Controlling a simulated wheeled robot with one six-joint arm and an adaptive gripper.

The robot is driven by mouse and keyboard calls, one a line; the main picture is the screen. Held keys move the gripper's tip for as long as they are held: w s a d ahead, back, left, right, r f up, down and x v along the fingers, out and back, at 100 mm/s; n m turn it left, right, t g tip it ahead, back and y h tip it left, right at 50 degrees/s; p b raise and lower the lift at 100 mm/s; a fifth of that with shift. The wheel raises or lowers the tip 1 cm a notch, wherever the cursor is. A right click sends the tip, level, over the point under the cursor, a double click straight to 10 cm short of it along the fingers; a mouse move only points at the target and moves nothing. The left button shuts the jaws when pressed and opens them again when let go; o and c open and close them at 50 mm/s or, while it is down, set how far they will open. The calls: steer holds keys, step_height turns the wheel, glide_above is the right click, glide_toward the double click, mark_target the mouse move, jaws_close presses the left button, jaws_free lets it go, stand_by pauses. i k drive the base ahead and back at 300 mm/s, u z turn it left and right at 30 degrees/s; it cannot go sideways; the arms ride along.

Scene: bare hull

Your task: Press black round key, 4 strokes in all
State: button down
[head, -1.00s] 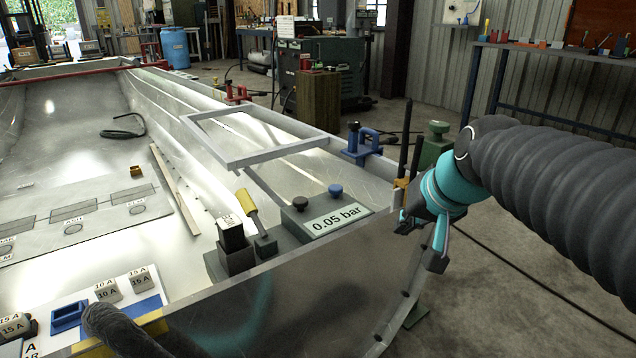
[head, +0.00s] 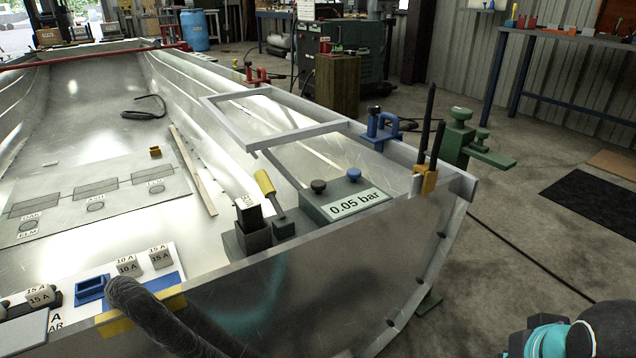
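The black round key (head: 318,187) stands up from the top of a grey-green box (head: 312,207) at the hull's near edge. A blue round key (head: 353,175) is on the same box, to its right. The box's sloped front panel (head: 357,203) reads "0.05 bar". Nothing touches either key. The end of my arm with my gripper (head: 516,343) is at the bottom right corner, well away from the box. Only a dark part next to the teal wrist shows there. The fingers are cut off by the frame edge, so their opening is hidden.
A yellow-handled lever (head: 267,188) and a dark block holder (head: 248,237) stand left of the box. An orange clamp with two upright black rods (head: 426,180), a blue clamp (head: 382,128) and a grey frame (head: 270,125) are nearby.

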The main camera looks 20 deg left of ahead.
mark_target(318, 186)
steer(key=z, duration=1.35)
steer(key=k, duration=1.05)
steer(key=u, duration=1.3)
steer(key=i, duration=0.5)
steer(key=z, duration=0.05)
